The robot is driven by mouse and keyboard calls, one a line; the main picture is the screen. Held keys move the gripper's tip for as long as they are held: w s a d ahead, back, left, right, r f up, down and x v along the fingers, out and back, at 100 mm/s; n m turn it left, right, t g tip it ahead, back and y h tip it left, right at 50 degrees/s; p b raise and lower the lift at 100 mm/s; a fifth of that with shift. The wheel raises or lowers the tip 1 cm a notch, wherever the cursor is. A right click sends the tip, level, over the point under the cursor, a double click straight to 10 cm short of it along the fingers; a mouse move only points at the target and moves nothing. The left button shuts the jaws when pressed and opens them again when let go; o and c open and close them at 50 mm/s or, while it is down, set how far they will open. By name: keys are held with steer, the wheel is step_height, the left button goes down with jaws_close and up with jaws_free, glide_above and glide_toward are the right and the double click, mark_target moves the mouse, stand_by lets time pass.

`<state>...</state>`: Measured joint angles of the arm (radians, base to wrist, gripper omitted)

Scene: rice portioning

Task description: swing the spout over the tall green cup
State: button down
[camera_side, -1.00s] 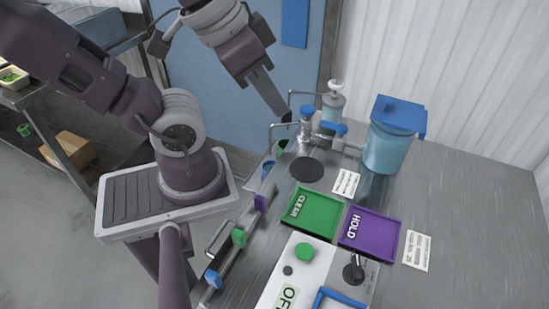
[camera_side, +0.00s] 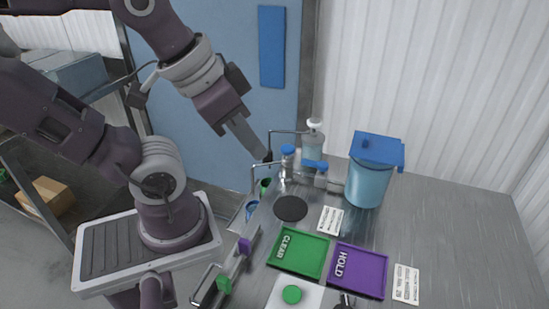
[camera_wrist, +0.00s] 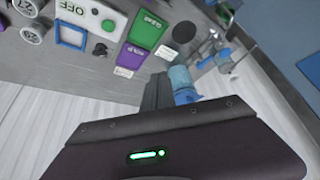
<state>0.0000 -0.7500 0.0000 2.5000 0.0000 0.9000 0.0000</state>
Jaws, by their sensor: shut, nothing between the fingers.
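A green cup (camera_side: 265,186) stands at the table's left edge, partly hidden, with a blue cup (camera_side: 251,210) nearer the camera. A thin metal spout (camera_side: 267,167) runs left from a blue-capped post (camera_side: 288,160) and bends down near the cups. A second bent pipe (camera_side: 285,132) comes from the white-topped dispenser (camera_side: 313,145) behind. I cannot tell which spout the task names. My gripper (camera_side: 264,157) is shut and empty, its tip close to both pipes; contact cannot be told. In the wrist view, its dark fingers (camera_wrist: 158,92) show above the housing.
A blue-lidded container (camera_side: 368,185) stands right of the dispensers. A dark round disc (camera_side: 291,208), a green CLEAR tray (camera_side: 322,262) and a purple HOLD tray (camera_side: 359,292) lie nearer. The table's right side (camera_side: 460,230) is clear.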

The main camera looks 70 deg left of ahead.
stand_by(0.3)
steer(key=c, duration=2)
jaws_free()
steer(key=o, duration=0.5)
steer(key=shift+g+y, duration=0.3)
steer(key=shift+g, duration=0.3)
steer(key=w+a, duration=0.2)
steer(key=w, duration=0.2)
steer(key=shift+a+f, duration=0.3)
steer(key=shift+a, duration=0.1)
steer(key=m+g, duration=0.2)
steer(key=g, duration=0.2)
glide_above(269, 152)
step_height(269, 152, down, 12)
steer(key=shift+r, duration=0.1)
steer(key=f, duration=0.6)
steer(key=shift+s+a+f, duration=0.15)
steer(key=shift+a+f, duration=0.15)
steer(key=shift+f, duration=0.6)
jaws_close()
